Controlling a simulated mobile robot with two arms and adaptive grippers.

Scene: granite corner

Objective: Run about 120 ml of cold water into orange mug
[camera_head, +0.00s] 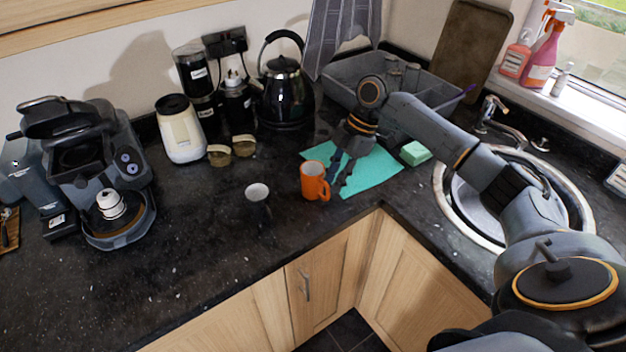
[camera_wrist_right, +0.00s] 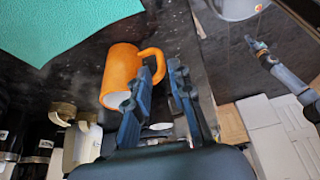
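The orange mug (camera_head: 315,183) stands upright on the dark worktop, at the front left edge of a teal cloth (camera_head: 375,172). In the right wrist view the mug (camera_wrist_right: 118,68) and its handle show close up. My right gripper (camera_head: 342,180) points down just right of the mug. Its fingers (camera_wrist_right: 160,72) are apart, with the handle at the gap between their tips; I cannot tell whether they touch it. The tap (camera_head: 494,112) stands behind the round metal sink (camera_head: 447,213), which my right arm partly covers. My left gripper is not in view.
A dark mug (camera_head: 258,196) stands left of the orange one. A green sponge (camera_head: 415,153) lies by the cloth, and a grey crate (camera_head: 345,90) stands behind. A kettle (camera_head: 284,95), a cream canister (camera_head: 181,132) and a coffee machine (camera_head: 90,160) stand left. The front-left worktop is clear.

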